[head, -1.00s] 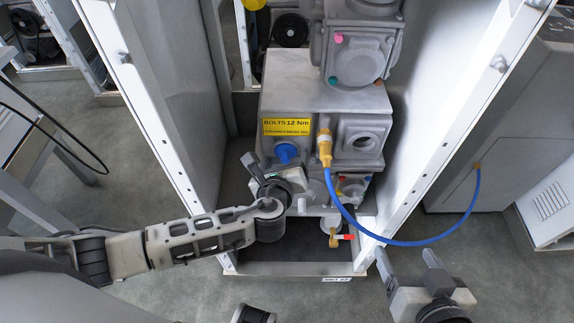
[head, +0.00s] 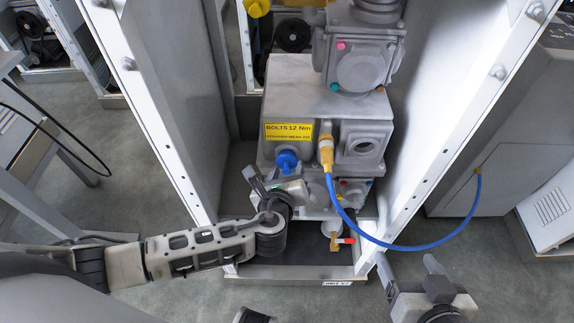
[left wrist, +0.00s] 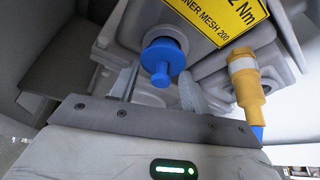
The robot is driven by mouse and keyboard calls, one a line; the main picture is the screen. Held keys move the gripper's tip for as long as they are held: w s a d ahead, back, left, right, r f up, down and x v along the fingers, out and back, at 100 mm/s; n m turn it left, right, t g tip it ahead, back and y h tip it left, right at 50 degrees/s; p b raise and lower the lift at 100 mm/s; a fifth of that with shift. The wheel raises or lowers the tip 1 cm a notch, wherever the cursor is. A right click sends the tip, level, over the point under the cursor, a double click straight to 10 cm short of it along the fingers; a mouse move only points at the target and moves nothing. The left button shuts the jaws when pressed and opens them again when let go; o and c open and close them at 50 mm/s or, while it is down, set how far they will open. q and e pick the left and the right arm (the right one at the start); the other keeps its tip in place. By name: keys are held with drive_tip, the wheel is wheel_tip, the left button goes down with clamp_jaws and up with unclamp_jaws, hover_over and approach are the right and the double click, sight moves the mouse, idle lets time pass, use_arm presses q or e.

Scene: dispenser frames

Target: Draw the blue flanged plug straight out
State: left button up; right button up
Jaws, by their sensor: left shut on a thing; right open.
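The blue flanged plug (head: 287,160) is at the lower left of the grey block's front face, below the yellow label. In the left wrist view the plug (left wrist: 163,58) shows its round flange and a narrower part pointing down, with its upper end against the grey body. My left gripper (head: 270,177) is just below and in front of it. My right gripper (head: 407,259) is open and empty at the lower right, outside the frame.
A brass fitting (head: 326,152) with a blue hose (head: 375,236) sits right of the plug; the hose loops right across the opening. White frame posts (head: 150,120) flank the block. The yellow label (head: 289,132) is above.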

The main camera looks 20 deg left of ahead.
use_arm(q)
drive_tip(key=shift+s+d+p, duration=0.3)
drive_tip(key=shift+s, duration=0.65)
drive_tip(key=shift+s+d+p, duration=0.25)
drive_tip(key=shift+s+p, duration=0.05)
drive_tip(key=shift+s, duration=0.6)
